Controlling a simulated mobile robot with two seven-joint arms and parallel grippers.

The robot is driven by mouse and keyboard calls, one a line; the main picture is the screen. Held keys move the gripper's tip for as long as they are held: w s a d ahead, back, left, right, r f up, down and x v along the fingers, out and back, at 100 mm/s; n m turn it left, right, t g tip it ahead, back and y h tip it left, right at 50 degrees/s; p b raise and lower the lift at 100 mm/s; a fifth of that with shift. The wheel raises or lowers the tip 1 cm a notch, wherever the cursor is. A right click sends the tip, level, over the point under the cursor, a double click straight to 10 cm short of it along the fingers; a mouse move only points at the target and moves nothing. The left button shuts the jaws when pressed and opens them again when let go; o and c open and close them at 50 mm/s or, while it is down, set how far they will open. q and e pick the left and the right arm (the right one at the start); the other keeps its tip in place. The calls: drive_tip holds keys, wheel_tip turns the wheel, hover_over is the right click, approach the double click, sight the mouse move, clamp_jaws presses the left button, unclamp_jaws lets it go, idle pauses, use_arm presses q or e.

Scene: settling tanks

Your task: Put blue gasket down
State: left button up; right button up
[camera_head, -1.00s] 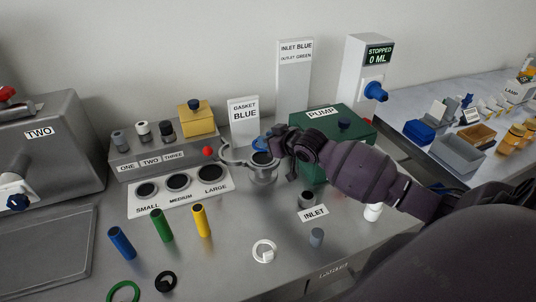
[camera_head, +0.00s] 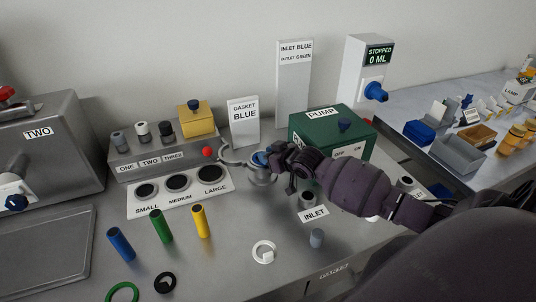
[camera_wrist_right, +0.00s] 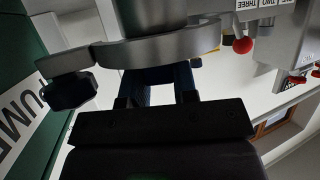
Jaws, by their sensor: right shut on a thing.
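The blue gasket (camera_head: 261,158) is in my right gripper (camera_head: 276,161), at the top of a grey metal cup (camera_head: 262,177) that has a curved open arm at its left. I cannot tell whether the gasket rests on the cup's rim. In the right wrist view, the dark blue gasket (camera_wrist_right: 184,76) shows between the fingers, just below a curved grey metal band (camera_wrist_right: 160,48). The gripper is shut on it. My left gripper is in neither view.
A sign (camera_head: 243,118) reads GASKET BLUE. The green pump box (camera_head: 313,124) stands behind the right gripper. A sizing plate (camera_head: 178,197) lies left. A white ring (camera_head: 264,252), green ring (camera_head: 123,292) and black ring (camera_head: 165,282) lie in front. The bench's front middle is mostly clear.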

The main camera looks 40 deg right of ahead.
drive_tip(key=o, duration=0.9)
drive_tip(key=shift+r, duration=0.25)
drive_tip(key=v, duration=1.2)
drive_tip(key=shift+p, duration=0.45)
drive_tip(key=shift+f, duration=0.1)
